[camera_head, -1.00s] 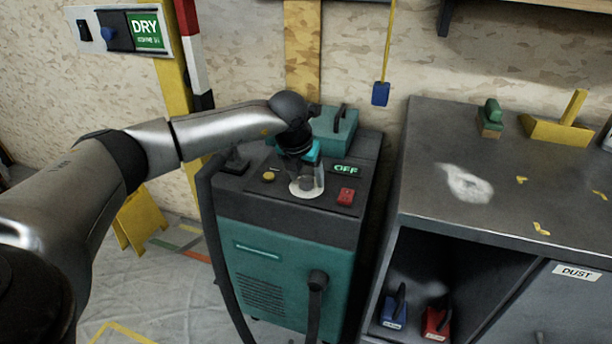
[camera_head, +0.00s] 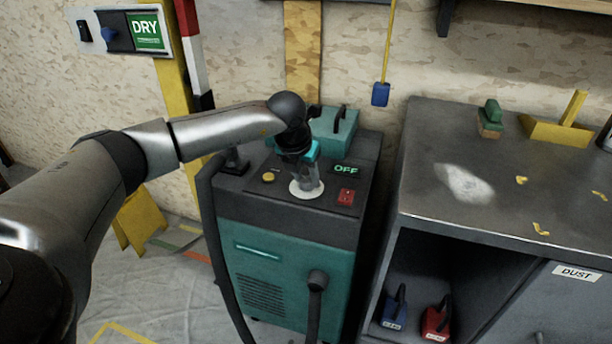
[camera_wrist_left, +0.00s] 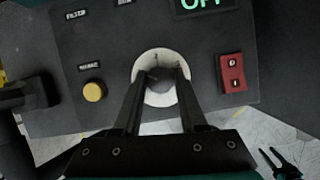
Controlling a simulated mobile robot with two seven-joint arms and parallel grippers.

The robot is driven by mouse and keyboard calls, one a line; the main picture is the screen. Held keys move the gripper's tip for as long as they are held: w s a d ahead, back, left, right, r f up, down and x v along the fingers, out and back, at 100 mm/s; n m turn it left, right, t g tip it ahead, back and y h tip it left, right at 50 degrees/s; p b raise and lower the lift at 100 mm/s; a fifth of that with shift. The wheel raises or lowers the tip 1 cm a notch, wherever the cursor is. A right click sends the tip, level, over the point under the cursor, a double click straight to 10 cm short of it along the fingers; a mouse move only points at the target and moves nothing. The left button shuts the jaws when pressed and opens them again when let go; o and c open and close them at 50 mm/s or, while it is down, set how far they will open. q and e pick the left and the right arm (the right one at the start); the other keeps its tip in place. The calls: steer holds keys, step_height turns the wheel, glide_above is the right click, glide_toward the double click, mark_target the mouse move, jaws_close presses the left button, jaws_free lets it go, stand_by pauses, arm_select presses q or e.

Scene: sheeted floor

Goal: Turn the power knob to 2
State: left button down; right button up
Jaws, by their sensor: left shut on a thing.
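The teal machine (camera_head: 285,262) has a dark top panel with a round white dial plate (camera_head: 296,194), which is the power knob's place. The dial also shows in the left wrist view (camera_wrist_left: 142,66). My left gripper (camera_head: 307,187) points down at the dial and is shut on the knob there; its fingers (camera_wrist_left: 162,80) reach into the middle of the white ring. The knob itself is mostly hidden by the fingers, and its setting cannot be read. The display (camera_head: 346,170) reads OFF in green.
A red rocker switch (camera_head: 346,197) sits right of the dial and a yellow button (camera_head: 268,177) left of it. A teal box with a handle (camera_head: 334,134) stands behind. A dark workbench (camera_head: 440,165) is close on the right. A black hose runs down the machine's left side.

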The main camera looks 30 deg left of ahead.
arm_select(q)
steer(key=shift+m, duration=0.4)
steer(key=shift+a+m+h+p, duration=0.1)
steer(key=shift+m+h+p, duration=0.5)
steer(key=shift+m, duration=0.6)
steer(key=m+h, duration=0.1)
steer(key=m, duration=0.2)
steer(key=shift+m, duration=0.3)
steer(key=shift+w+m+g+h, duration=0.1)
steer(key=shift+m+g+h, duration=0.2)
steer(key=shift+m+h, duration=0.35)
steer(key=shift+m, duration=0.85)
steer(key=shift+a+m+g+h, duration=0.1)
steer(key=shift+m+g+h, duration=0.3)
steer(key=shift+m, duration=0.4)
arm_select(e)
steer(key=shift+s+d+f, duration=0.15)
steer(key=shift+d+f, duration=0.05)
steer(key=shift+f, duration=0.2)
steer(key=shift+s+d+f, duration=0.1)
steer(key=shift+d+f, duration=0.1)
steer(key=shift+f, duration=0.2)
steer(key=shift+s+a, duration=0.1)
steer(key=shift+s, duration=0.15)
arm_select(q)
steer(key=shift+c, duration=2.3)
jaws_free()
arm_select(e)
steer(key=shift+f, duration=0.1)
